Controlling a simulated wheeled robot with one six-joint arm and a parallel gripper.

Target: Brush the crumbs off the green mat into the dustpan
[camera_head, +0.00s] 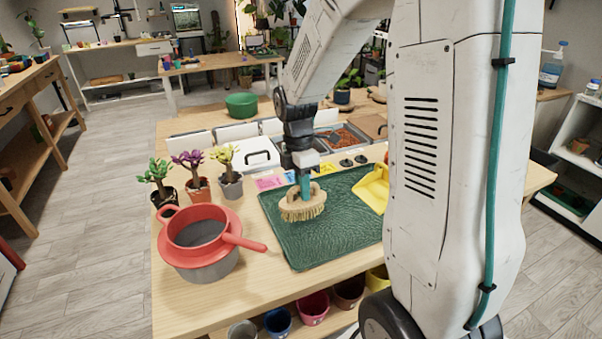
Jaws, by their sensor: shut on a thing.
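The green mat (325,238) lies on the wooden table, its right part hidden behind my arm. My gripper (304,183) points down over the left half of the mat and is shut on a brush (302,207). The brush has a pale wooden body and tan bristles facing down, at or just above the mat; I cannot tell whether they touch it. The yellow dustpan (373,189) sits at the mat's right side, partly hidden by my arm. I cannot make out any crumbs on the mat.
A red and grey pot (207,255) with a side handle stands left of the mat, its handle reaching towards it. Three small potted plants (197,180) stand behind it. Trays of soil (345,136) and small coloured cards (270,182) lie behind the mat.

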